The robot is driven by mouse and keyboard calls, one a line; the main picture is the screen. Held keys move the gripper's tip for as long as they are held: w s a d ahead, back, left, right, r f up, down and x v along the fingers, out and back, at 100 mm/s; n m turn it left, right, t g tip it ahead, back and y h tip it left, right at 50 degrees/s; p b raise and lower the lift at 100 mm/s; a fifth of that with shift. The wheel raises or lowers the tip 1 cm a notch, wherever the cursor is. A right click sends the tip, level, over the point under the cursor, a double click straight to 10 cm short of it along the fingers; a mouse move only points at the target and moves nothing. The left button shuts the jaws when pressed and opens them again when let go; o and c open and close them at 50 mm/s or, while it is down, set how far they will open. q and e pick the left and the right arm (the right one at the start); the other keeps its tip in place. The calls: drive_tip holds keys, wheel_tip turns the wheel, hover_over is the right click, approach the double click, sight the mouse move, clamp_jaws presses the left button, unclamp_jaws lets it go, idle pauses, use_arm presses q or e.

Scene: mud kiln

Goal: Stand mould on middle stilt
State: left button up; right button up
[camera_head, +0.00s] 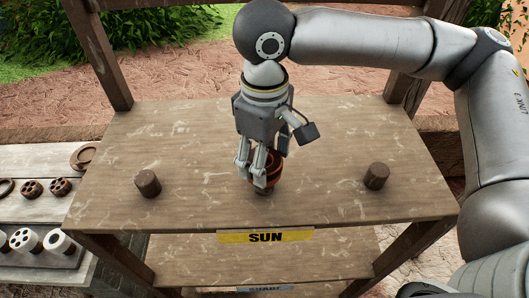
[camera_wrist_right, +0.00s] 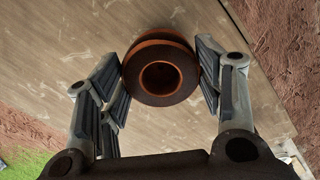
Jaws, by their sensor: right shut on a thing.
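The mould (camera_head: 266,180) is a reddish-brown, round, hollow piece with a dark rim. My right gripper (camera_head: 256,168) is shut on it over the middle of the upper shelf. In the right wrist view the mould (camera_wrist_right: 160,92) shows its round opening toward the camera, with finger pads on both sides. The middle stilt (camera_head: 263,192) shows just below the mould, mostly hidden by it. I cannot tell whether mould and stilt touch. My left gripper is out of view.
The upper shelf (camera_head: 320,205) carries a left stilt (camera_head: 148,184) and a right stilt (camera_head: 376,176), both bare. A side bench (camera_head: 25,160) at left holds several rings and cylinders.

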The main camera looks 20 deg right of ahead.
drive_tip(key=o, duration=1)
drive_tip(key=shift+f, duration=0.1)
drive_tip(key=shift+o, duration=1.2)
wheel_tip(320, 180, up, 12)
drive_tip(key=shift+r+b, duration=0.2)
drive_tip(key=shift+b, duration=0.8)
